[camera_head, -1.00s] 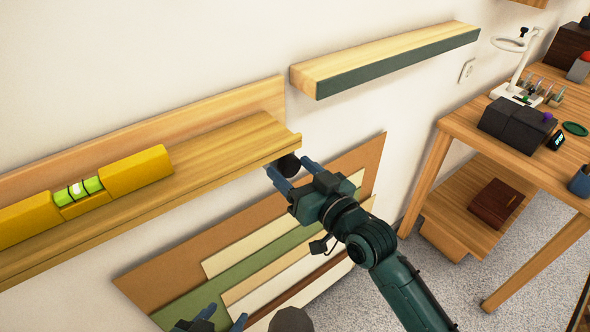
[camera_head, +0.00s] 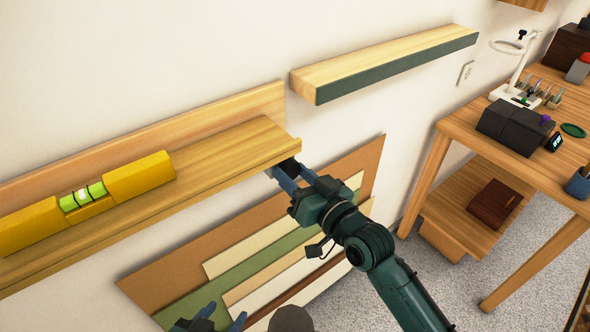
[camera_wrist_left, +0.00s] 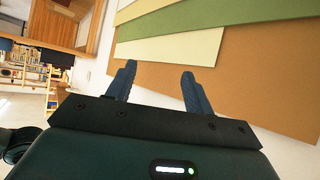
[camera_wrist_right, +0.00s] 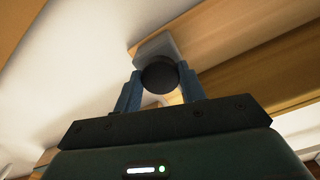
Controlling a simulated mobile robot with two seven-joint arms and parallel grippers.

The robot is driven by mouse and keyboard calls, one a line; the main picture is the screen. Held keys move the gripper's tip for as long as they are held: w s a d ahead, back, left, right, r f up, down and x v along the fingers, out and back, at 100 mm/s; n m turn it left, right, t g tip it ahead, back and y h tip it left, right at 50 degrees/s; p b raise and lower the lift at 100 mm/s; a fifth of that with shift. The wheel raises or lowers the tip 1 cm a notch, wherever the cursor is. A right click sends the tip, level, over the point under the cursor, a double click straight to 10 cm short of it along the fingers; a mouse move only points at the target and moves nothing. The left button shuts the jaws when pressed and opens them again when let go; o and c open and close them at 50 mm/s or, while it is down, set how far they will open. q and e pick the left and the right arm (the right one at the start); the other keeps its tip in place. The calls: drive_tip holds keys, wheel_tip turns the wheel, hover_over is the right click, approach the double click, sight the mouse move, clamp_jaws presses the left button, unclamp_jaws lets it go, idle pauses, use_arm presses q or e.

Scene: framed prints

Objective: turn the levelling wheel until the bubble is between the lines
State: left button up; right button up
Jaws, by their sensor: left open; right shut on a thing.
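The levelling wheel, a dark round knob (camera_wrist_right: 160,75), sits under the right end of the wooden picture ledge (camera_head: 215,150). My right gripper (camera_wrist_right: 161,92) is shut on it, one finger at each side. In the head view my right gripper (camera_head: 292,175) mostly hides the knob. A yellow spirit level (camera_head: 140,175) lies on the ledge. Its green vial (camera_head: 97,189) shows a pale bubble (camera_head: 82,194) that appears to lie between the two dark lines, though it is small in view. My left gripper (camera_wrist_left: 160,82) is open and empty, low in front of the leaning boards.
A second shelf with a dark green front (camera_head: 395,68) hangs to the upper right. A wooden workbench (camera_head: 460,122) with tools stands at the right.

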drive_tip(key=shift+r+m, duration=0.1)
drive_tip(key=shift+m, duration=0.3)
drive_tip(key=o, duration=1)
drive_tip(key=shift+c, duration=0.2)
use_arm(q)
drive_tip(key=shift+s+a+f, duration=0.1)
drive_tip(key=shift+a+f, duration=0.2)
drive_tip(key=shift+f, duration=0.05)
drive_tip(key=shift+d+f+b, duration=0.1)
drive_tip(key=shift+d+b, duration=0.2)
drive_tip(key=shift+b, duration=0.4)
use_arm(e)
drive_tip(key=v, duration=1.3)
drive_tip(key=shift+d, duration=0.1)
